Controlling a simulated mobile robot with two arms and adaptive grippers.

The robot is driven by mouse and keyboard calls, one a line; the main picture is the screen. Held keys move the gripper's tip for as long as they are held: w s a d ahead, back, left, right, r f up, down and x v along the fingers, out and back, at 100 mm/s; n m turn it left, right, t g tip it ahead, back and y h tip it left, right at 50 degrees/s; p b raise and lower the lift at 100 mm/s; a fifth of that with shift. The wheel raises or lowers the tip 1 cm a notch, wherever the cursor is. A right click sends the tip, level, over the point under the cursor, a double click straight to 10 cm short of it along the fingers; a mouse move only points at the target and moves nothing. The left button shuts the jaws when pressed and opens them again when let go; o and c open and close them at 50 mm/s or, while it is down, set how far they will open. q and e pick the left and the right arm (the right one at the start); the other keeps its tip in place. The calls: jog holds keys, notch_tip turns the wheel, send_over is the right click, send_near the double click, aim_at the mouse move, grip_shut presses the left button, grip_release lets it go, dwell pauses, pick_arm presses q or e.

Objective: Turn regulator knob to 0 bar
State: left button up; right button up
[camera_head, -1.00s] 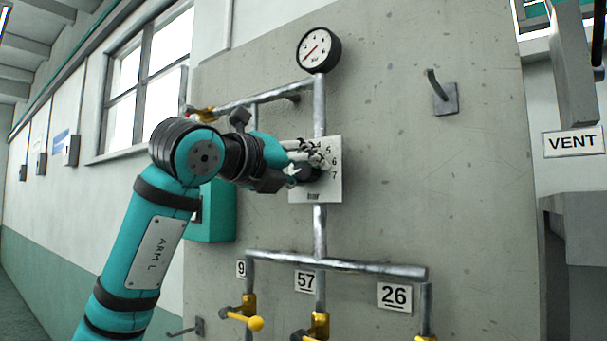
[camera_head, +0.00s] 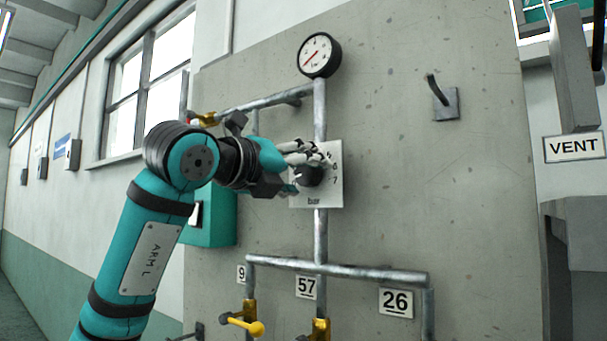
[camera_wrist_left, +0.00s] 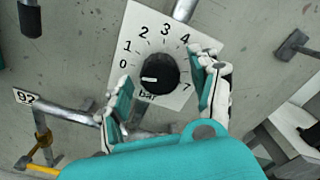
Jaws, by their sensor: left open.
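The black regulator knob (camera_head: 310,174) sits on a white scale plate (camera_head: 330,192) on the grey panel. In the left wrist view the knob (camera_wrist_left: 160,74) shows whole, with its white mark pointing left, near the 0 and slightly below it. The plate (camera_wrist_left: 182,95) shows numbers around the knob and "bar" below. My left gripper (camera_head: 300,170) is open in front of the plate. In the left wrist view its fingers (camera_wrist_left: 161,80) stand apart on either side of the knob, with visible gaps. My right gripper is not in view.
A round gauge (camera_head: 319,55) above has its red needle pointing lower left. Pipes (camera_head: 320,235) run above and below the plate. A hook (camera_head: 442,100) is at right.

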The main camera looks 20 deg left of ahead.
pick_arm(q)
jog(key=v, duration=1.1)
jog(key=shift+s, duration=0.2)
